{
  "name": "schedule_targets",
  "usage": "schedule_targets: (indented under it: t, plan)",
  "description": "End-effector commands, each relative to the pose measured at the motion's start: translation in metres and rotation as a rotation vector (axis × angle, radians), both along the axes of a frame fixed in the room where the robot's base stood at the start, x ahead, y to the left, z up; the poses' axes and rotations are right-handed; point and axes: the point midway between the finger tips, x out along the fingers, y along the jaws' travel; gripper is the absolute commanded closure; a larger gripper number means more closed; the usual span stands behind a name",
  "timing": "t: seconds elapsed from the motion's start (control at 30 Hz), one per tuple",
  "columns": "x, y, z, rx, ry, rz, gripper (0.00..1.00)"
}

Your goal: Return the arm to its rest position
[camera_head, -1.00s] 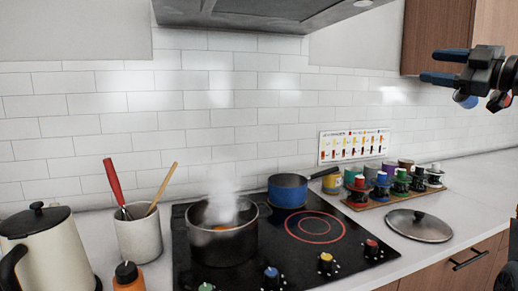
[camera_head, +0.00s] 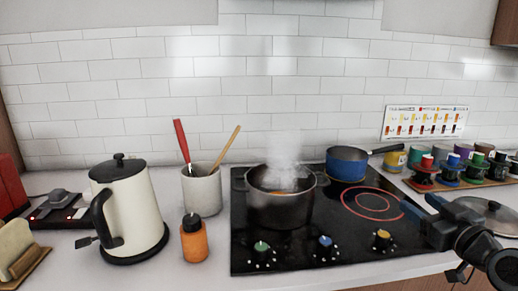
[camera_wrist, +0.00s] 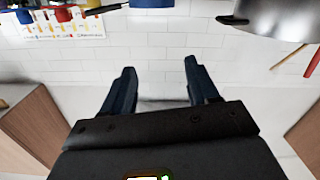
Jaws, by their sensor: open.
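My gripper (camera_head: 418,204) is at the lower right of the head view, in front of the right part of the black stove (camera_head: 300,262). Its two blue fingers are apart with nothing between them. In the wrist view my gripper (camera_wrist: 159,65) also shows open and empty, with white tile wall behind it. The wrist picture looks upside down, with the cookware along its top edge. Part of my arm is cut off by the right edge of the head view.
A steaming dark pot (camera_head: 280,205) and a blue pan (camera_head: 346,165) stand on the stove. A pot lid (camera_head: 490,212) lies on the counter, partly behind my arm. A kettle (camera_head: 128,205), utensil crock (camera_head: 202,190) and orange bottle (camera_head: 194,242) stand left of the stove.

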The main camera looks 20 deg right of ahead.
Motion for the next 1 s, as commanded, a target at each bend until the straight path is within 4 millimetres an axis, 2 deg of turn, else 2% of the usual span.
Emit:
schedule_targets:
  t: [0.03,0.2,0.5,0.7,1.0]
  plan:
    - [-0.006,0.016,-0.018,0.024,0.015,-0.003,0.41]
    - [-0.029,0.058,-0.061,0.084,0.046,-0.026,0.41]
    - [-0.086,0.129,-0.116,0.156,0.097,-0.046,0.41]
    - [-0.132,0.171,-0.137,0.183,0.125,-0.045,0.41]
    - [-0.208,0.223,-0.147,0.203,0.158,-0.011,0.41]
